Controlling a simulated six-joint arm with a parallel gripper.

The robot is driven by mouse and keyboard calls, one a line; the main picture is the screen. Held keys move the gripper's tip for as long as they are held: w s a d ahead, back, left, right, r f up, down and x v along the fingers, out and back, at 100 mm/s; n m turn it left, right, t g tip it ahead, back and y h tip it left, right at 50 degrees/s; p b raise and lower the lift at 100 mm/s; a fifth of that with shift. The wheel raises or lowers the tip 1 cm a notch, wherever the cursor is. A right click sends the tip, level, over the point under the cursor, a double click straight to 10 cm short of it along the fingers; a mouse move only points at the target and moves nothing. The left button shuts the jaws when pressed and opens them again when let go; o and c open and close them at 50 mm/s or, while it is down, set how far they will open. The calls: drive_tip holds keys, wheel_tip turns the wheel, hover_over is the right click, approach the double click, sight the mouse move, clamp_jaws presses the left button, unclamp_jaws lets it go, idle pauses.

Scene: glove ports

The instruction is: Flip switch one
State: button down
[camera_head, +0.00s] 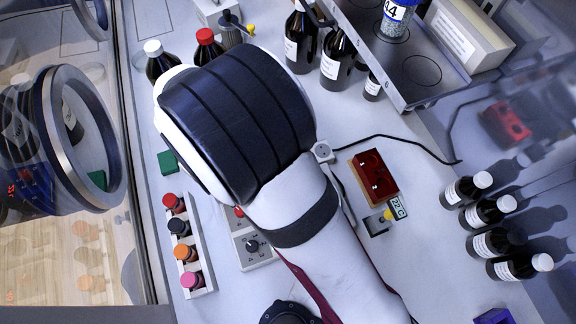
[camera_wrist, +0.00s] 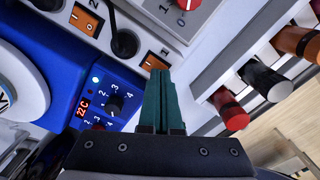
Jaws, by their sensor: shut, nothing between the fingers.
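In the wrist view a light panel carries two orange rocker switches. One orange switch (camera_wrist: 86,18) has a "2" printed beside it. In the head view my own arm hides the gripper and the switches.
A blue unit (camera_wrist: 105,97) with a dial and a red "22 C" display sits left of the fingers. A black plug or knob (camera_wrist: 124,42) stands between the switches. A rack of coloured-cap vials (camera_head: 196,258) is close by. Dark bottles (camera_head: 468,190) stand at the right.

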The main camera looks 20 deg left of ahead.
drive_tip(key=shift+f, duration=0.35)
wheel_tip(320, 180, up, 6)
drive_tip(key=shift+r, duration=0.5)
idle(0.4)
